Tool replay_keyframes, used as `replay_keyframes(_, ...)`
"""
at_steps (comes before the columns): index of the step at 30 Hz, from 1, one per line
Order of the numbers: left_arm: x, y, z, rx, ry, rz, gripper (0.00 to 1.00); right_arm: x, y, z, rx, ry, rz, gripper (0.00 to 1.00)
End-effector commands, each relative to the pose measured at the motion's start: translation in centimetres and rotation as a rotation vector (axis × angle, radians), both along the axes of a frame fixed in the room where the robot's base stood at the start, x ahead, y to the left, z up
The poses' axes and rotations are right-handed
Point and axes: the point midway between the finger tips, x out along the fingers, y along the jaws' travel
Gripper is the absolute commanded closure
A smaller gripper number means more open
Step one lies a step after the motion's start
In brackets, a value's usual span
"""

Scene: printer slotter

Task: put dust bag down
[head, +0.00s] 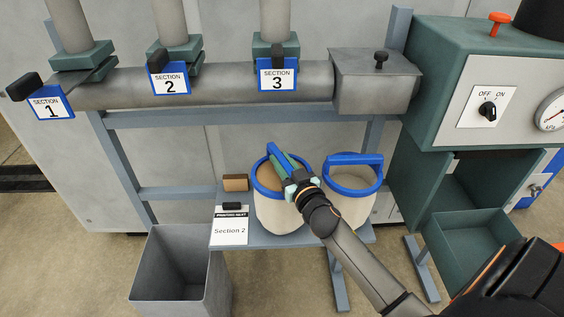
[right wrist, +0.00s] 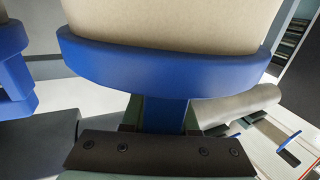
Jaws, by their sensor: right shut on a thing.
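A cream dust bag (head: 274,214) with a blue rim and blue handle is at the left on the small blue-grey shelf (head: 258,242); brown material shows inside. I cannot tell whether its base bears on the shelf. My right gripper (head: 288,174) is shut on its blue handle, reaching over the bag's rim. In the right wrist view the bag (right wrist: 165,22) fills the top, with its blue rim and tab running into the jaws (right wrist: 165,115). A second cream bag (head: 352,211) with a blue rim and handle stands to the right. My left gripper is out of view.
A grey open bin (head: 170,262) stands at the lower left of the shelf. A brown block (head: 235,183) and a "Section 2" sheet (head: 230,230) lie on the shelf's left. The green machine (head: 440,130) with an open compartment and drawer is at the right. A pipe with section signs runs above.

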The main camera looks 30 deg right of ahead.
Motion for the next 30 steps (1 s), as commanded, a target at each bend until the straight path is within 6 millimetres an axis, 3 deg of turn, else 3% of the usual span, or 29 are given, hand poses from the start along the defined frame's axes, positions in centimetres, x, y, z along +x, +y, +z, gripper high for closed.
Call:
replay_keyframes(10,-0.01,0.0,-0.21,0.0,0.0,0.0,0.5,0.07,0.0,0.18,-0.003,-0.011,0.002,1.0)
replay_keyframes(11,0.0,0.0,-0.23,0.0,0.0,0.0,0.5,-0.02,-0.03,-0.32,0.0,0.0,-0.001,0.72)
replay_keyframes(18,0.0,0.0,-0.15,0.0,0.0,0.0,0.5,-0.02,-0.02,-0.24,-0.001,0.0,0.0,0.45)
replay_keyframes(30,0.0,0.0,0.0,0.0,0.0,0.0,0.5,-0.54,0.1,-0.08,0.0,0.0,0.0,0.43)
